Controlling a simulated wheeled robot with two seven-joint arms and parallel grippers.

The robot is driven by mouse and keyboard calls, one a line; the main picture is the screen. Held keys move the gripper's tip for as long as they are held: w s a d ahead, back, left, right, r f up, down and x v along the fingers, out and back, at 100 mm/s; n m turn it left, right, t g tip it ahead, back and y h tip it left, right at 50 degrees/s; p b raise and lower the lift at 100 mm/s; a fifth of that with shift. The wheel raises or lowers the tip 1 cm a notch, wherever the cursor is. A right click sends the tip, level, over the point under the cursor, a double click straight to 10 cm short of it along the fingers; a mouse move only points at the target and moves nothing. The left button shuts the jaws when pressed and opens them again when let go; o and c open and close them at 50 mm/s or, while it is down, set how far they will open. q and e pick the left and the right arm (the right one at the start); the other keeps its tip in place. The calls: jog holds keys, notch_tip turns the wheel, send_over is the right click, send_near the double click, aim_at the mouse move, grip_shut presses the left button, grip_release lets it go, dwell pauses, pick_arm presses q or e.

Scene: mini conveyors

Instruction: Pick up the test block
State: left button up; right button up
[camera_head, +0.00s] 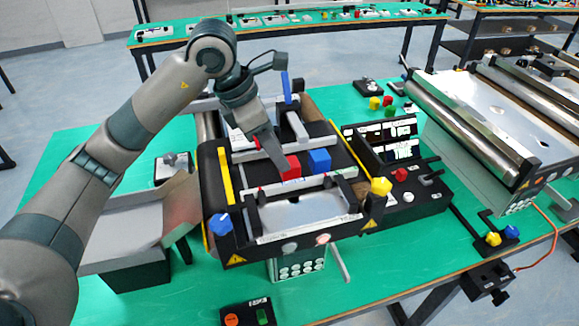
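A red block (291,167) and a blue block (319,160) sit side by side on the black belt of the mini conveyor (251,180). Which of them is the test block cannot be told from this view. My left gripper (277,158) reaches down over the belt from the upper left. Its fingertips are at the left side of the red block and partly overlap it. The fingers show nearly edge-on, so I cannot tell whether they are open or shut, or whether they touch the block. My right gripper is not in view.
A grey metal chute (130,230) stands left of the conveyor. A black control box (400,180) with displays and buttons is to the right, with a larger roller conveyor (500,115) beyond it. Blue and yellow knobs stick up around the conveyor.

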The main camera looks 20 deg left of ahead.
pick_arm(q)
jog(key=shift+w+d+f+p, duration=0.1)
jog(key=shift+d+f+p, duration=0.1)
jog(key=shift+p, duration=0.1)
jog(key=p+x, duration=0.1)
jog(key=x, duration=0.2)
jog(key=shift+d+r+p, duration=0.1)
jog(key=shift+p, duration=0.2)
jog(key=shift+w+d+f, duration=0.15)
jog(key=shift+w+f, duration=0.05)
jog(key=shift+f, duration=0.4)
jog(key=c, duration=0.7)
